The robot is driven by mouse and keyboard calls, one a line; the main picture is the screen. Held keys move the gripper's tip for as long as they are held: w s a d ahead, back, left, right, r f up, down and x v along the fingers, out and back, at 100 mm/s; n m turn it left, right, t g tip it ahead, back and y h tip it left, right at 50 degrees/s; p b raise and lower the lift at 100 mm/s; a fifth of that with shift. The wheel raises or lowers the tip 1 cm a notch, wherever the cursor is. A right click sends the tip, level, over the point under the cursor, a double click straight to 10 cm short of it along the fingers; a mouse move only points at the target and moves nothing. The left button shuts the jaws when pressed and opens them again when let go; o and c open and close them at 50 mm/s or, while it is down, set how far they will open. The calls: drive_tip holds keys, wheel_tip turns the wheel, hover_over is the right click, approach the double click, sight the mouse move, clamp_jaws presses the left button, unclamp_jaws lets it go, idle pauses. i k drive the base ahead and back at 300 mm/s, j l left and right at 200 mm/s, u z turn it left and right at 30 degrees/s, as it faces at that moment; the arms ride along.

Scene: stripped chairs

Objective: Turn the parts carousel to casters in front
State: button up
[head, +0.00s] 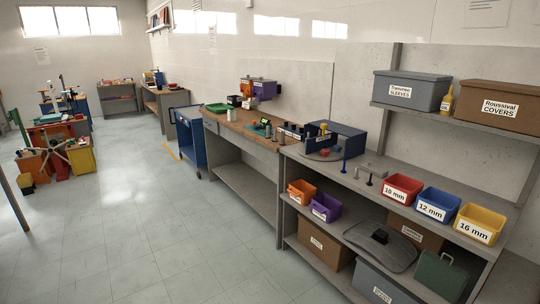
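What looks like the parts carousel is a round grey disc (318,156) at the left end of the near grey bench. A dark blue box-like housing (348,139) stands over its back and right side. A small red part and a small blue part sit near the disc's front, and a yellow item shows at the housing's left. The parts are too small to tell whether any are casters, and the housing hides the back of the disc. My gripper is not in view.
Red (402,189), blue (437,204) and yellow (479,223) labelled bins line the near bench, with small dark upright parts between them and the carousel. A wooden-topped bench (240,121) and blue cart (189,138) stand further back.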

sight(314, 145)
drive_tip(key=i+j+u, duration=0.5)
drive_tip(key=i+u, duration=0.25)
drive_tip(key=i, duration=0.2)
drive_tip(key=i+u, duration=0.35)
drive_tip(key=i, duration=0.15)
drive_tip(key=i+u, duration=0.1)
drive_tip(key=i, duration=1.65)
drive_tip(key=i+l+z, duration=0.1)
drive_tip(key=i+z, duration=0.2)
drive_tip(key=i, duration=0.3)
drive_tip(key=i+z, duration=0.3)
drive_tip(key=i, duration=0.3)
drive_tip(key=i+j+z, duration=0.3)
drive_tip(key=i, duration=0.25)
drive_tip(key=i+j+z, duration=0.1)
drive_tip(key=i+z, duration=0.35)
drive_tip(key=i, duration=1)
drive_tip(key=z, duration=2.3)
